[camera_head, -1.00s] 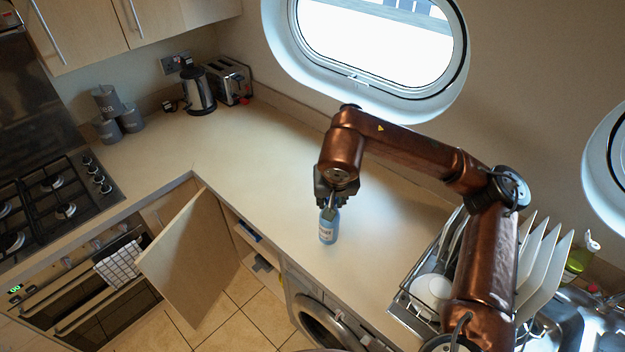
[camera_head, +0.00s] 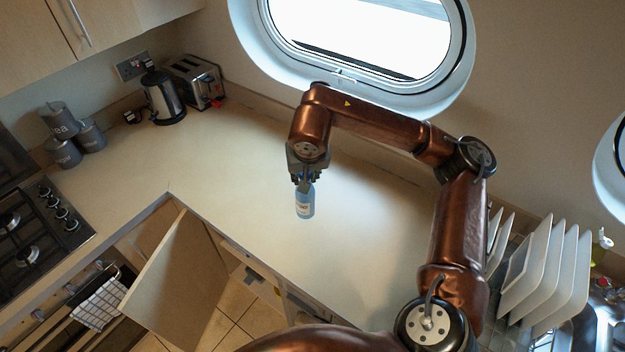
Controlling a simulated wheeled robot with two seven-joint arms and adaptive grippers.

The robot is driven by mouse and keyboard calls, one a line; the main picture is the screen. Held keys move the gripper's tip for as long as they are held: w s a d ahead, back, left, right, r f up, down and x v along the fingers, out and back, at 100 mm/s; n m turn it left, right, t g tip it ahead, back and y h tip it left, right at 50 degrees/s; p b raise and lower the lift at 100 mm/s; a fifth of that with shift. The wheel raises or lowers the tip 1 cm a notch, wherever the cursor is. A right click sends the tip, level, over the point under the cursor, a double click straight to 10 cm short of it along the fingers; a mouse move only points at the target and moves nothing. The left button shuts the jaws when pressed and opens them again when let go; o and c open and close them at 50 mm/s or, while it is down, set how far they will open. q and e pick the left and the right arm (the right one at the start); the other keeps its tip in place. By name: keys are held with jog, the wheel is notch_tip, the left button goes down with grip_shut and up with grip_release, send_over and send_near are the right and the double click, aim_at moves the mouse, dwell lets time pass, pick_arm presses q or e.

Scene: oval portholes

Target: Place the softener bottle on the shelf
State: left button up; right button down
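The softener bottle (camera_head: 305,205) is small and light blue with a pale label. It is upright over the worktop; I cannot tell whether its base touches it. My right gripper (camera_head: 305,181), on the copper arm from the right, points down and is shut around the bottle's top. The fingers partly hide the cap. An open cupboard under the worktop shows part of a shelf (camera_head: 245,258), below and left of the bottle. Its inside is mostly hidden by the worktop edge. My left gripper is not in view.
The open cupboard door (camera_head: 178,280) sticks out into the room. A kettle (camera_head: 163,98), a toaster (camera_head: 195,80) and grey canisters (camera_head: 62,152) stand at the back left. A rack of white plates (camera_head: 545,270) is at the right. The middle of the worktop (camera_head: 235,165) is clear.

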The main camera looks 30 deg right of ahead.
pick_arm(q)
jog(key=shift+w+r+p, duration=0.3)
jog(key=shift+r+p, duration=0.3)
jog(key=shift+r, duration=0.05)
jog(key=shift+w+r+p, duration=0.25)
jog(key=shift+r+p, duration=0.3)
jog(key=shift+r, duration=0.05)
pick_arm(e)
jog(key=w+d+f, duration=0.7)
jog(key=f, duration=0.4)
jog(key=shift+w+d+f, duration=0.2)
jog(key=shift+w+d, duration=0.1)
jog(key=shift+w, duration=0.05)
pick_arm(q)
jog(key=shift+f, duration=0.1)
pick_arm(e)
jog(key=shift+f, duration=0.1)
jog(key=c, duration=2)
grip_release()
jog(key=shift+f, duration=0.1)
jog(key=o, duration=0.4)
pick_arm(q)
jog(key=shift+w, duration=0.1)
